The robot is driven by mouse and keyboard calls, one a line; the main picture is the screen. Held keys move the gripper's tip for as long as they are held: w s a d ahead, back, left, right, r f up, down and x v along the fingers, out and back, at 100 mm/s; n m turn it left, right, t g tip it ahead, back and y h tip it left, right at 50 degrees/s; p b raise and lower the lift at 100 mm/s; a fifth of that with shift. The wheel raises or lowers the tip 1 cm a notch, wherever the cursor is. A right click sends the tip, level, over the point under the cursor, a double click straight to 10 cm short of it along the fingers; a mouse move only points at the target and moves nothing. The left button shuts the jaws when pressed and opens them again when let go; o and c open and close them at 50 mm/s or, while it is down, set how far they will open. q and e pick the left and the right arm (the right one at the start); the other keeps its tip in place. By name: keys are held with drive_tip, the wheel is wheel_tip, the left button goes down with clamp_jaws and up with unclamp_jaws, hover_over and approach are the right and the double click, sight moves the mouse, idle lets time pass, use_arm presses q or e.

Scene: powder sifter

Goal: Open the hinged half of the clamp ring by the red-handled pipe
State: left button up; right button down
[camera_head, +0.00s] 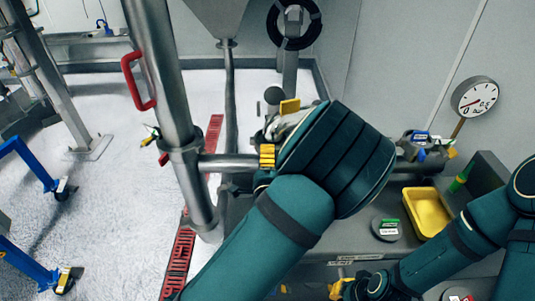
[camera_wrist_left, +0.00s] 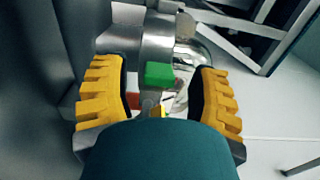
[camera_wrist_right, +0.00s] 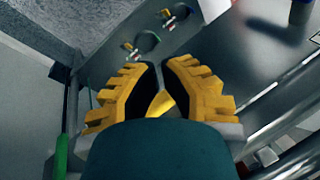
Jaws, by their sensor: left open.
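The pipe with the red handle (camera_head: 140,80) stands upright at the left of the head view. A horizontal pipe (camera_head: 228,163) joins it low down. My left gripper (camera_head: 277,130) is just right of the upright pipe, above the horizontal one. In the left wrist view the left gripper (camera_wrist_left: 160,88) is open, with its yellow fingers on either side of shiny metal ring-like parts bearing a green block (camera_wrist_left: 159,74). I cannot tell whether they touch. The clamp's hinge is not clear. My right gripper (camera_head: 340,288) is low; its fingertips (camera_wrist_right: 162,68) are close together.
A yellow tray (camera_head: 427,212) and a round container with a green top (camera_head: 386,228) sit on the grey bench at right. A round gauge (camera_head: 475,97) is at the far right. Small clamp-like parts (camera_wrist_right: 147,42) lie on the surface beyond my right gripper.

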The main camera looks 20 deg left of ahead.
use_arm(q)
drive_tip(key=shift+x, duration=1.45)
drive_tip(key=c, duration=0.9)
drive_tip(key=shift+w+r, duration=0.1)
clamp_jaws()
